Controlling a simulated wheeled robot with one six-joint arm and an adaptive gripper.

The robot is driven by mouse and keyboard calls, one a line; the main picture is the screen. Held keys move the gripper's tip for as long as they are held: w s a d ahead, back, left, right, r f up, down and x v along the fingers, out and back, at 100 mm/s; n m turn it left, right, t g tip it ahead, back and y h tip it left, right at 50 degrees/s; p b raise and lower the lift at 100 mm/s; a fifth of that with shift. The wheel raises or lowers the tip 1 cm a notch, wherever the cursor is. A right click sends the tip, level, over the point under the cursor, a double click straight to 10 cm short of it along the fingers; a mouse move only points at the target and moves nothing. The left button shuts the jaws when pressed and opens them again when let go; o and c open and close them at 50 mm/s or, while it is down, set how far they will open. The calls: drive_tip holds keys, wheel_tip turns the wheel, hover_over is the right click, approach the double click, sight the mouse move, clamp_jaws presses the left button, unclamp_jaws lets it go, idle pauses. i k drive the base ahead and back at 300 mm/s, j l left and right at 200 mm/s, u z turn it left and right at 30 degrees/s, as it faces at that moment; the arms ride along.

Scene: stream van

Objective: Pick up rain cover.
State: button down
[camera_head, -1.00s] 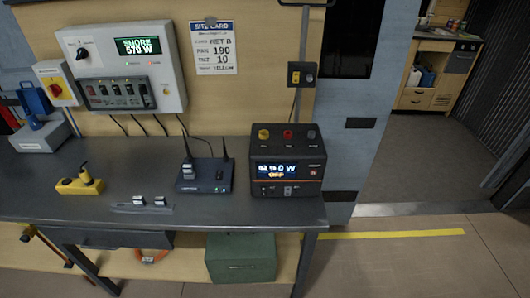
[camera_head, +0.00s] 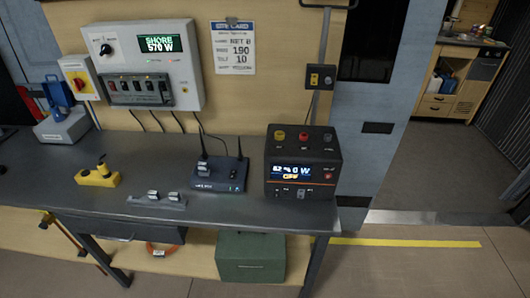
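I cannot make out a rain cover for certain in this view. My gripper is not in view. The grey workbench (camera_head: 230,212) runs across the left and middle, with a lower shelf (camera_head: 190,262) under it. On the bench stand a yellow device (camera_head: 97,177), a small grey rack (camera_head: 157,200), a dark blue router with two antennas (camera_head: 221,175) and a black power unit (camera_head: 303,167) with a lit display.
A green box (camera_head: 251,259) and an orange ring (camera_head: 161,249) are on the lower shelf. A switch panel (camera_head: 146,65) and a site card (camera_head: 233,48) hang on the wall. Open floor (camera_head: 410,272) with a yellow line (camera_head: 400,242) leads to a doorway at the right.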

sight(240, 257)
drive_tip(key=i+l, duration=0.65)
drive_tip(key=i+l+u, duration=0.15)
drive_tip(key=u, duration=0.25)
drive_tip(key=i+l+u, duration=0.15)
drive_tip(key=u, duration=0.25)
drive_tip(key=i+l+u, duration=0.1)
drive_tip(key=l+u, duration=0.3)
drive_tip(key=j+u, duration=0.1)
drive_tip(key=u, duration=0.95)
